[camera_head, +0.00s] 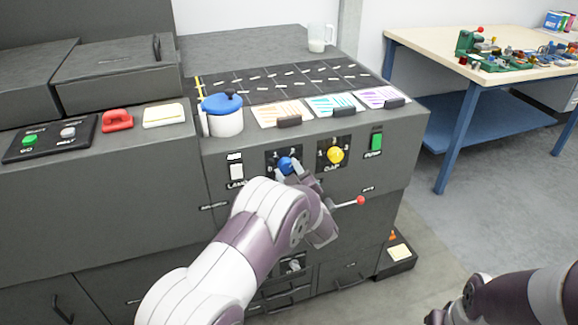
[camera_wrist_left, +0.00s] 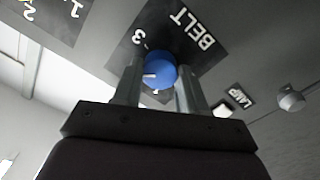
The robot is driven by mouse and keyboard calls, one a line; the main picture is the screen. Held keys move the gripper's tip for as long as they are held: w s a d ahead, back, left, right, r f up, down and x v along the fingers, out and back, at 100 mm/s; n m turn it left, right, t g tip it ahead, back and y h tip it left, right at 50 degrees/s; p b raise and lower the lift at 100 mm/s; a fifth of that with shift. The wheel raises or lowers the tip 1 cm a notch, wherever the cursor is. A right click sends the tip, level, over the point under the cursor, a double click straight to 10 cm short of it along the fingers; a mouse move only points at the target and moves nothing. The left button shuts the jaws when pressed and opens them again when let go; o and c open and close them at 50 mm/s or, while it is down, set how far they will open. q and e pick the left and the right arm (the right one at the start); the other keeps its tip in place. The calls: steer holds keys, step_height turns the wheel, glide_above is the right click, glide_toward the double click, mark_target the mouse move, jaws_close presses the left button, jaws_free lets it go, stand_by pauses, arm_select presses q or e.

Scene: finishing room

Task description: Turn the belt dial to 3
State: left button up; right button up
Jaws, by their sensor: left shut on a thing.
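The blue belt dial (camera_head: 286,165) is on the front panel of the dark grey machine. My left gripper (camera_head: 291,172) is at the dial, and its arm hides part of the panel below. In the left wrist view, the two fingers of the left gripper (camera_wrist_left: 158,82) are shut on the sides of the blue dial (camera_wrist_left: 161,66). A white mark on the dial points left toward one finger. The black plate (camera_wrist_left: 176,38) reads BELT, with a 3 to the dial's upper left; a finger hides part of the scale. My right gripper (camera_head: 438,316) is partly in view at the bottom right, away from the machine.
A yellow dial (camera_head: 335,155) labelled GAP sits right of the belt dial. A white lamp switch (camera_head: 236,172), a green switch (camera_head: 376,142) and a red-tipped lever (camera_head: 360,201) are nearby. A blue-lidded pot (camera_head: 224,118) stands on the ledge above.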

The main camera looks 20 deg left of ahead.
arm_select(q)
steer(key=m+p, duration=0.3)
steer(key=m, duration=0.2)
steer(key=shift+m, duration=0.3)
steer(key=m+p, duration=0.2)
steer(key=m, duration=0.2)
steer(key=shift+m, duration=0.4)
steer(key=shift+s+f+m, duration=0.1)
steer(key=shift+f+m, duration=0.05)
steer(key=shift+m, duration=0.15)
steer(key=o, duration=1.1)
steer(key=shift+c, duration=0.2)
steer(key=v, duration=1.2)
steer(key=shift+s+d, duration=0.2)
steer(key=shift+s, duration=0.1)
